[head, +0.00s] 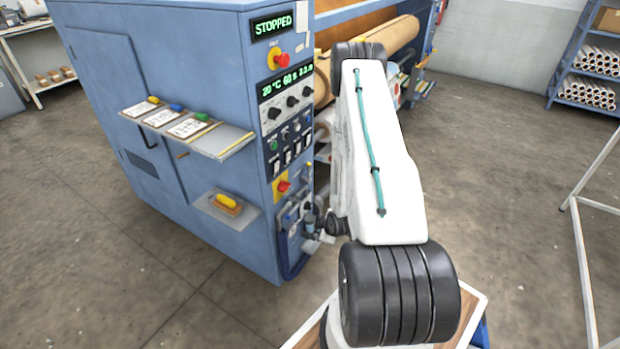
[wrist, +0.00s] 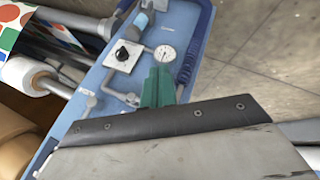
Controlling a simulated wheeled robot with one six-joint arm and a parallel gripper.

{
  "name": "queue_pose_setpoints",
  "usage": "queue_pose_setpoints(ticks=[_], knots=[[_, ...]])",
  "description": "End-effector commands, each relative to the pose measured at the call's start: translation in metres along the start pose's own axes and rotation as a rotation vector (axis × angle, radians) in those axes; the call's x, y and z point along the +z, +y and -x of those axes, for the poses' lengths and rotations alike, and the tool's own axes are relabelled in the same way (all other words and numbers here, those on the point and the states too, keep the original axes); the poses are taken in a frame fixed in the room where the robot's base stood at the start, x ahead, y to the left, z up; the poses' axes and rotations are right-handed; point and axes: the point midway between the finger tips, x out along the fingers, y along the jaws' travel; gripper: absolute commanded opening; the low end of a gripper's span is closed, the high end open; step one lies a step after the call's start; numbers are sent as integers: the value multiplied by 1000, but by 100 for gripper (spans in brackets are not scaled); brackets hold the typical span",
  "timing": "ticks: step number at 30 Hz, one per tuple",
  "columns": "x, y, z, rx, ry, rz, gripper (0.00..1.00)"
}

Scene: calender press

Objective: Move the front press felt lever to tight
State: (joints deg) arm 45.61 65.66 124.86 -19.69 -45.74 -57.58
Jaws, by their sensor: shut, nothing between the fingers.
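In the wrist view, a square pale plate (wrist: 124,56) with a black knob or lever hub (wrist: 122,53) sits on the machine's blue end panel. Which way it is set cannot be read, and no label is legible, so I cannot tell for sure that it is the front press felt lever. My gripper (wrist: 158,84) shows as green fingers, shut and empty. In the picture they lie just right of and below the plate, under a round gauge; contact is not clear. In the head view my arm hides the gripper.
Near the fingers are the white dial gauge (wrist: 165,53), grey pipes (wrist: 118,96) and a coiled blue hose (wrist: 190,62). Rollers and patterned cloth lie at left. In the head view the blue cabinet (head: 225,100) reads STOPPED; its shelf (head: 232,142) juts out.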

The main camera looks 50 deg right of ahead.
Motion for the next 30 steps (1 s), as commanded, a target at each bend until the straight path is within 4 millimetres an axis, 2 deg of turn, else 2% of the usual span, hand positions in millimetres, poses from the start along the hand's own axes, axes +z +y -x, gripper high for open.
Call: queue_pose_setpoints(ticks=[3, 7, 12, 16, 21, 30], knots=[[4, -3, -16, 138, 100, 111, 0], [-7, 10, -18, 337, 204, 254, 0], [-37, 52, 4, 633, 299, 433, 0], [-51, 73, 25, 804, 322, 527, 0], [-57, 84, 40, 912, 311, 599, 0], [-57, 83, 40, 912, 302, 614, 0]])
